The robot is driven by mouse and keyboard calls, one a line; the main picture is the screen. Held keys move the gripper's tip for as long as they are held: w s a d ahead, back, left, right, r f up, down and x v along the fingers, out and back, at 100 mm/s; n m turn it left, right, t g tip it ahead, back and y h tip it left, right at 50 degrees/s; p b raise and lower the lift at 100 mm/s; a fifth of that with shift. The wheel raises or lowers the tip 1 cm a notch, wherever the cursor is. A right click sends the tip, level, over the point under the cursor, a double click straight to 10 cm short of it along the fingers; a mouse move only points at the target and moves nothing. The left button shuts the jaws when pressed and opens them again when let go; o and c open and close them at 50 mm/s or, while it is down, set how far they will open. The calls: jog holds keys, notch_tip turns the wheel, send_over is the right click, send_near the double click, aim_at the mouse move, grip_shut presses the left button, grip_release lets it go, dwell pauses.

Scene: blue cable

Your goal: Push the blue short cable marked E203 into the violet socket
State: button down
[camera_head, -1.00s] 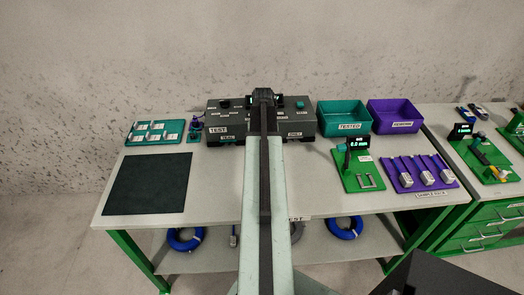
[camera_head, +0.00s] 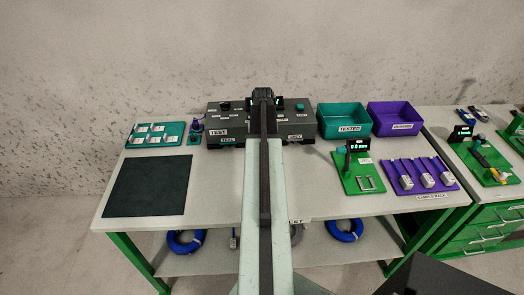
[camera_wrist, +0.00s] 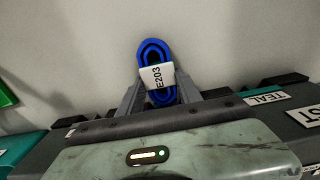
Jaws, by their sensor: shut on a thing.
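The blue cable (camera_wrist: 152,52) is a short coiled loop with a white tag marked E203 (camera_wrist: 158,78). My gripper (camera_wrist: 160,92) is shut on it, with one grey finger on each side in the wrist view. In the head view my arm reaches over the dark test box (camera_head: 224,122), and its own length hides the gripper's tips and the cable. The box's front carries TEST, TEAL and GREY labels. The violet socket cannot be made out; my arm covers the middle of the box front. Whether the cable touches the box cannot be told.
A teal TESTED bin (camera_head: 343,120) and a violet bin (camera_head: 394,118) stand right of the box. A green gauge board (camera_head: 358,170) and a violet sample rack (camera_head: 420,174) lie in front of them. A dark mat (camera_head: 148,185) and a teal tray (camera_head: 155,135) are on the left.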

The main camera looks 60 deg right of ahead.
jog(key=shift+w+d, duration=0.15)
jog(key=shift+d, duration=0.1)
jog(key=c, duration=0.7)
grip_release()
notch_tip(320, 180, up, 8)
jog(key=p, duration=0.8)
jog(key=shift+w+r, duration=0.1)
